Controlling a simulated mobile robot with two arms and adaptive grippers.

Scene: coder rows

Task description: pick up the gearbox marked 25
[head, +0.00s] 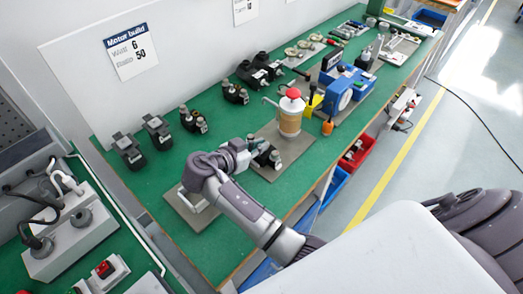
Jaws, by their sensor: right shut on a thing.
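My right gripper (256,151) reaches over the green bench, seen from behind, and is shut on a dark gearbox with a silvery part (268,157). The gearbox is at the near side of a grey mat (291,157); I cannot tell whether it touches the mat. The gripper hides part of it, and its marking cannot be read. More dark motor or gearbox units stand along the back of the bench, among them one at the left (128,151), one beside it (157,131) and one further right (193,120). Their numbers are too small to read. My left gripper is not in view.
A tan canister with a red top (290,118) stands on the mat close beyond my gripper. A wall sign (132,52) reads "Motor build". Red (357,153) and blue bins hang below the front edge.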

